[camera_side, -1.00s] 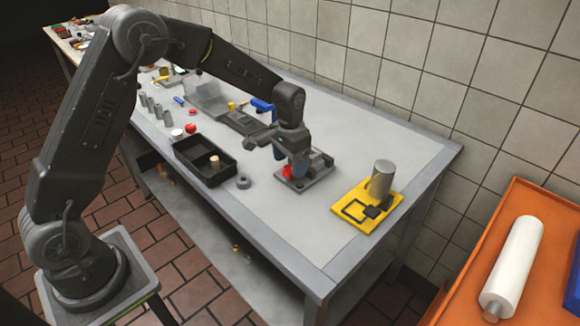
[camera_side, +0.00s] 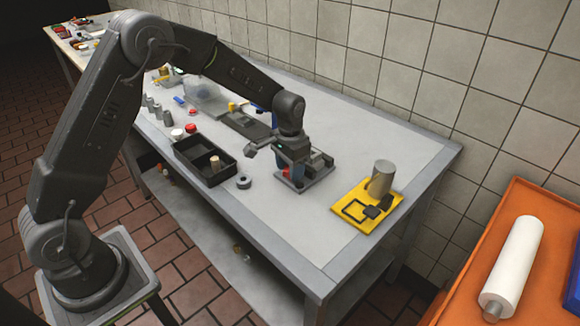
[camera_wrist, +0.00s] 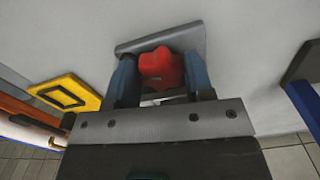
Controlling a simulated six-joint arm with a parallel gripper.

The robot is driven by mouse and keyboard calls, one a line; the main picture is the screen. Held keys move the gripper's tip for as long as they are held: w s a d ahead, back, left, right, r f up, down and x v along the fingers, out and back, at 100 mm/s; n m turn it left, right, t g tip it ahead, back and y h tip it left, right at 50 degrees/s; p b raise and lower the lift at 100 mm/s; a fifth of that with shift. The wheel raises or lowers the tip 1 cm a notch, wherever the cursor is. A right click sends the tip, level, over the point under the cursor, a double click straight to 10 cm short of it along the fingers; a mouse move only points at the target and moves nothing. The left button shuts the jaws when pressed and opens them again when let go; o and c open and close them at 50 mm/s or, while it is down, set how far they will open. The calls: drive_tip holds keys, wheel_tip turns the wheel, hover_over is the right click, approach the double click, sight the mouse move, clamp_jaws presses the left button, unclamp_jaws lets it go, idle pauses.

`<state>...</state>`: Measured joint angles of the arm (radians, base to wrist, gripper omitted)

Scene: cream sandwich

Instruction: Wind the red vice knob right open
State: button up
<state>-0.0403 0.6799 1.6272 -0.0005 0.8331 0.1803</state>
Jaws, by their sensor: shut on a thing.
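The red vice knob (camera_wrist: 162,68) sits between the two blue fingers of my gripper (camera_wrist: 160,75) in the wrist view. The fingers are shut on it from both sides. In the side view my gripper (camera_side: 288,172) points down over the vice, and only a little of the knob shows between the fingers. The grey vice base plate (camera_side: 318,182) lies flat on the bench; in the wrist view its edge (camera_wrist: 135,47) shows beyond the knob. Much of the vice is hidden behind my gripper.
A yellow plate (camera_side: 352,222) with a grey cylinder (camera_side: 382,177) stands right of the vice. A black divided tray (camera_side: 190,160) and a grey ring (camera_side: 244,181) lie to the left. The bench front (camera_side: 290,235) is clear. An orange surface (camera_side: 470,260) is at right.

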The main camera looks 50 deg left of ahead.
drive_tip(key=shift+n, duration=0.3)
drive_tip(key=shift+d+n, duration=0.15)
drive_tip(key=shift+n, duration=2.45)
